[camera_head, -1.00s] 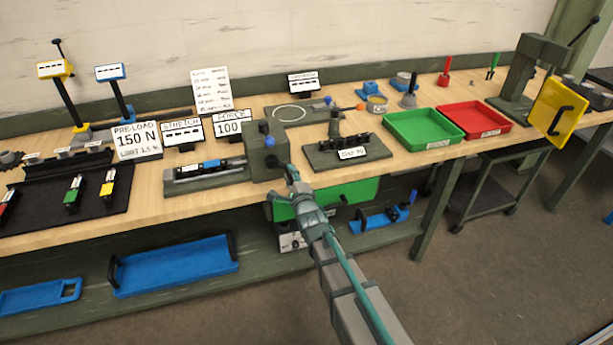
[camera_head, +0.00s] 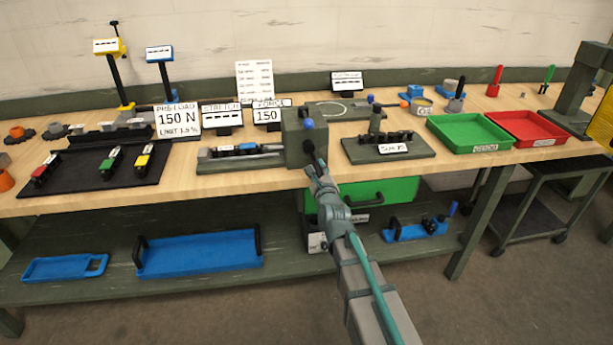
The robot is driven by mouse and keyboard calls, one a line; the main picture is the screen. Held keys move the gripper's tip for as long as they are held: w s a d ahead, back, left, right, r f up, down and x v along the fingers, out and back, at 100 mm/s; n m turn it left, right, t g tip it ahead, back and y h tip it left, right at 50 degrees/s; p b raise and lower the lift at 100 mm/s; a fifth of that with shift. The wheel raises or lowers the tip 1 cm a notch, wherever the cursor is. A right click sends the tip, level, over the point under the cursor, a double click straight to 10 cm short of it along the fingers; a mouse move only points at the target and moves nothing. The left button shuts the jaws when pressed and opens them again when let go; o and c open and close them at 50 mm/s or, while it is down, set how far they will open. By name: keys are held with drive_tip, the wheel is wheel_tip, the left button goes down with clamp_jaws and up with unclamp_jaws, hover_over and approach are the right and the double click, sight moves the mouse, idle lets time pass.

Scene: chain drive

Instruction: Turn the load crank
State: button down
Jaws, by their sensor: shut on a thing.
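The load crank (camera_head: 308,146) shows as a dark handle on the front of a grey-green block at the right end of the chain test rig (camera_head: 215,158). A blue knob (camera_head: 308,124) sits just above the handle. My gripper (camera_head: 314,168) reaches up from the front and is shut on the crank's handle. Its fingers partly hide the grip. The force display (camera_head: 268,115) reads 150. The pre-load sign (camera_head: 178,119) reads 150 N with a limit line under it. The stretch display (camera_head: 221,117) is too small to read.
A chain fixture (camera_head: 388,147) stands close right of the crank block. Green (camera_head: 470,132) and red (camera_head: 525,128) trays lie farther right. A black mat (camera_head: 75,175) with small coloured-tag pieces lies left. A green drawer box (camera_head: 375,194) hangs beneath the bench by my arm.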

idle(0.3)
drive_tip(key=c, duration=0.9)
unclamp_jaws()
drive_tip(key=shift+s, duration=0.15)
drive_tip(key=v, duration=0.7)
drive_tip(key=shift+s, duration=0.1)
